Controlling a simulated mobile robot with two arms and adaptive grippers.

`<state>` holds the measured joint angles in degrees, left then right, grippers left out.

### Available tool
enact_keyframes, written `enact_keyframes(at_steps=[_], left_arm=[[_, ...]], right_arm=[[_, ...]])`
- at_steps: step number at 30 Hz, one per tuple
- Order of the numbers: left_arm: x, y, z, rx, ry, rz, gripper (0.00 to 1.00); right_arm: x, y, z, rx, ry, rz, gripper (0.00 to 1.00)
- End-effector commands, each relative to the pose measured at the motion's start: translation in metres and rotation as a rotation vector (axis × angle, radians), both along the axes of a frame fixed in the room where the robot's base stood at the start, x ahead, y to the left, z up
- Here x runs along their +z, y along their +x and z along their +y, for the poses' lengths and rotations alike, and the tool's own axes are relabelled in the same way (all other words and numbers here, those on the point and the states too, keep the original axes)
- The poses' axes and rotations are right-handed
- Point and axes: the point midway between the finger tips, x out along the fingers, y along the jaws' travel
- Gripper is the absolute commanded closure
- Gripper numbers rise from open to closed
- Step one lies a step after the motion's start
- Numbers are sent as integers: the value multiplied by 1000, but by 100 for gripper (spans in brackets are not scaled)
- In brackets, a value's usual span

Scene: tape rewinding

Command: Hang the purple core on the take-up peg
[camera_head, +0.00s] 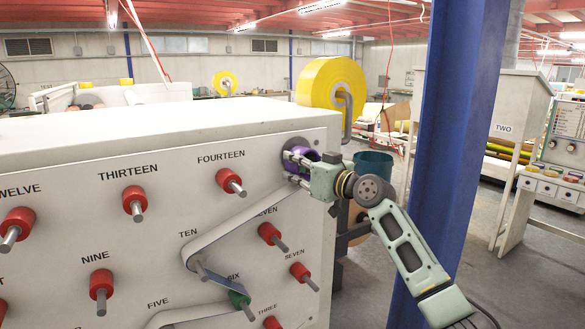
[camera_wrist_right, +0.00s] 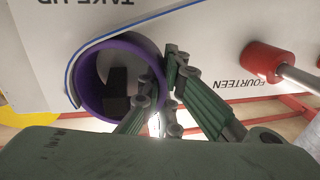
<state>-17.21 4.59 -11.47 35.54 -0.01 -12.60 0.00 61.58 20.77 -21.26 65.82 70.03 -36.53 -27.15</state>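The purple core (camera_head: 306,153) is at the upper right corner of the white panel, by a round grey disc (camera_head: 295,143). In the right wrist view the core (camera_wrist_right: 92,83) is a wide purple ring near the TAKE UP lettering, with dark shapes inside. Its depth on the take-up peg is hard to tell. My right gripper (camera_head: 291,168) is at the core, its fingers apart. In the wrist view the fingers (camera_wrist_right: 160,82) overlap the core's right wall, one over its opening and one outside. I see no firm grip. My left gripper is out of view.
A pale blue-edged tape (camera_wrist_right: 122,32) curves around the core. Red rollers with grey pegs, such as FOURTEEN (camera_head: 228,181), stick out from the panel (camera_head: 170,215). A blue column (camera_head: 458,110) stands right of the panel, behind my right arm. A teal bin (camera_head: 374,165) is behind.

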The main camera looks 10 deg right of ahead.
Motion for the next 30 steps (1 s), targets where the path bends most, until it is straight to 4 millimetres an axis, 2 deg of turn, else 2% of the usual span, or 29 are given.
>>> enact_keyframes(at_steps=[2, 11, 23, 30], left_arm=[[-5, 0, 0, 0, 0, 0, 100], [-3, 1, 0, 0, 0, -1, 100], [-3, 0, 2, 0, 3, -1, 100], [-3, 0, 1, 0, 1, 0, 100]], right_arm=[[-4, 0, -1, -1, 0, -1, 100], [-2, 0, -1, 0, 1, -1, 73], [-2, -3, -5, -2, 1, -2, 73], [-4, -32, -23, -4, -3, -1, 73]])
